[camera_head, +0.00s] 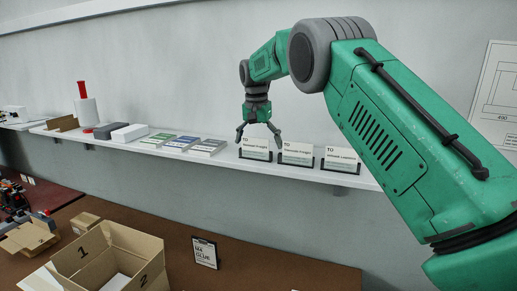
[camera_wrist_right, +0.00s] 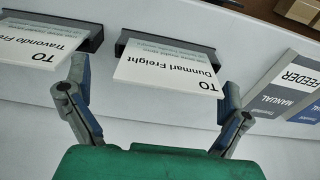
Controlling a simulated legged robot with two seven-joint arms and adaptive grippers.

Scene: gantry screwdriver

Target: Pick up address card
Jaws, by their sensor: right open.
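Three white address cards stand in dark holders on the wall shelf. The left one, the Dunmarl Freight card (camera_head: 255,142), is directly below my right gripper (camera_head: 259,142). In the right wrist view the Dunmarl Freight card (camera_wrist_right: 165,66) appears upside down, its edge between the spread fingers of my right gripper (camera_wrist_right: 155,80). The gripper is open and holds nothing; I cannot tell whether a finger touches the card. The middle card (camera_head: 297,149) and the right card (camera_head: 341,155) stand beside it. The middle one, reading Travondo Freight, also shows in the wrist view (camera_wrist_right: 38,36). My left gripper is out of view.
Stacks of manuals (camera_head: 208,147) lie left of the cards on the shelf (camera_head: 305,168). Below, an open cardboard box (camera_head: 150,245) and a glue sign (camera_head: 204,252) are on the brown table (camera_head: 265,268).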

